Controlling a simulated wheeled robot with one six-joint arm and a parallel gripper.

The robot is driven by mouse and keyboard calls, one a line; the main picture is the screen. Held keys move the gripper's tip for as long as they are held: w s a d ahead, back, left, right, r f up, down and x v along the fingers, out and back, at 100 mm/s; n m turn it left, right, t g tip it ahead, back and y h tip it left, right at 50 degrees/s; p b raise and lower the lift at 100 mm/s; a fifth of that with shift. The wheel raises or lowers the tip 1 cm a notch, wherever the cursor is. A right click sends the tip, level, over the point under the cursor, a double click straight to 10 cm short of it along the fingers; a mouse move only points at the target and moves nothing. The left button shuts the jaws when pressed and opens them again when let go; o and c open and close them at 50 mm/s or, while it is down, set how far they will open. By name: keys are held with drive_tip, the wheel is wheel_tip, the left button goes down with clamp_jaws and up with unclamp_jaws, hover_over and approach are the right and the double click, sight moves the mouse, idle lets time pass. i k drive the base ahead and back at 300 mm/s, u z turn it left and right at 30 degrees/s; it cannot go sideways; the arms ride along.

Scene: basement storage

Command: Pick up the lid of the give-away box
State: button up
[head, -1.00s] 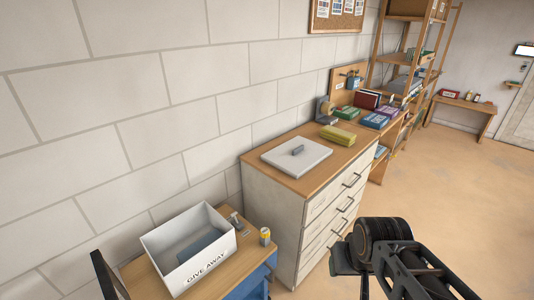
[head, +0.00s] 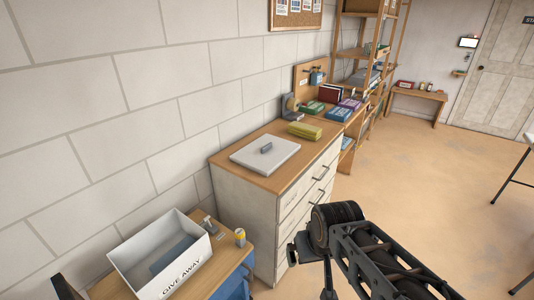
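The lid (head: 265,156) is a flat, light grey square panel with a small darker grey handle on top. It lies flat on the wooden top of a white chest of drawers. The give-away box (head: 188,269), white with "GIVE AWAY" on its front, stands open on a lower wooden table at the lower left. A flat blue-grey thing lies inside it. My arm shows at the lower right, in front of the drawers and well apart from the lid. I cannot make out my gripper's fingers.
A yellow folded thing (head: 305,131) lies close behind the lid on the chest of drawers (head: 228,205). Coloured boxes and a wooden shelf (head: 351,53) are farther back. The floor (head: 430,175) to the right is clear.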

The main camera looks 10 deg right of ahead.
sight(264, 156)
drive_tip(key=u, duration=1.3)
drive_tip(key=k, duration=1.25)
drive_tip(key=z, duration=0.7)
drive_tip(key=i, duration=0.55)
drive_tip(key=z, duration=0.9)
drive_tip(key=i, duration=1.6)
drive_tip(key=u, duration=0.9)
drive_tip(key=i, duration=0.5)
drive_tip(key=u, duration=0.5)
